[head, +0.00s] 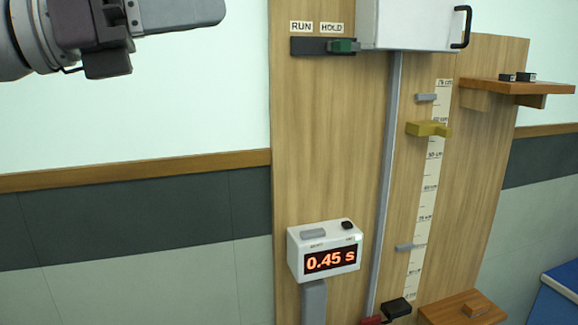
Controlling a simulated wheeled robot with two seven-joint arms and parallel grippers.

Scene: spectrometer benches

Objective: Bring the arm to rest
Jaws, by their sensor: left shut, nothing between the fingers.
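My left arm comes in at the top left corner, in front of the pale wall. Its gripper (208,12) points to the right, with its grey fingers shut and nothing held. The upper part of the gripper is cut off by the top edge of the picture. It is apart from the wooden board (325,150) and touches nothing that I can see. My right gripper is not in view.
A timer (325,257) reads 0.45 s. A green slider (343,46) sits under the HOLD label. A white box (413,25) with a black handle, a yellow bracket (428,129) and a wooden shelf (518,87) are on the right. The wall left of the board is clear.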

